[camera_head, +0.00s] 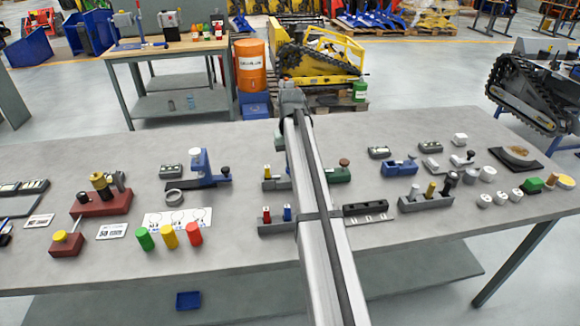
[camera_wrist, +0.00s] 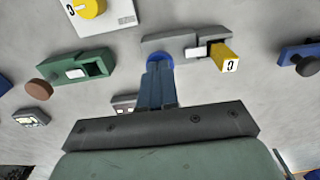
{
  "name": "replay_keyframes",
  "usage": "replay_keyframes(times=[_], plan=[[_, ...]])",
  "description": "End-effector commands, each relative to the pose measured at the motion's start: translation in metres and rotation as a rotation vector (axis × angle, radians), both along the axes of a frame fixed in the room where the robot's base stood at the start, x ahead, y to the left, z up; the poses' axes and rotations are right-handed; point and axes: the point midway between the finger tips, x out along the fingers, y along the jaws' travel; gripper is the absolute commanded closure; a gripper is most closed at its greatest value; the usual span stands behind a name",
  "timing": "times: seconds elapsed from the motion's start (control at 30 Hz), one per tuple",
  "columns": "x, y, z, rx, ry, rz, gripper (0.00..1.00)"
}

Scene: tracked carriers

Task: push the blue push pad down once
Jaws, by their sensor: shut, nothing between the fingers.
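The blue push pad (camera_wrist: 160,56) shows in the wrist view as a round blue top at the end of a grey base (camera_wrist: 186,37). A yellow block (camera_wrist: 225,57) with a dark mark sits at the other end of that base. My gripper (camera_wrist: 158,66) is shut and empty, and its fingertips overlap the near part of the pad in the picture. I cannot tell whether they touch it or hover just above it. In the head view my arm covers the middle of the bench, and the pad and my fingertips are hidden.
In the wrist view, a green device (camera_wrist: 93,65) with a brown knob (camera_wrist: 40,89) stands to the left. A blue part with a dark knob (camera_wrist: 305,66) is at the right edge. The grey bench (camera_head: 245,150) holds several other fixtures on both sides of my arm.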

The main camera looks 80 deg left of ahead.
Motion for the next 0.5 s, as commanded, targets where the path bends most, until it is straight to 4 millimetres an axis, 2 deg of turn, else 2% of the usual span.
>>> replay_keyframes(times=[0.5], plan=[[0.000,0.000,0.029,0.000,0.000,0.000,1.00]])
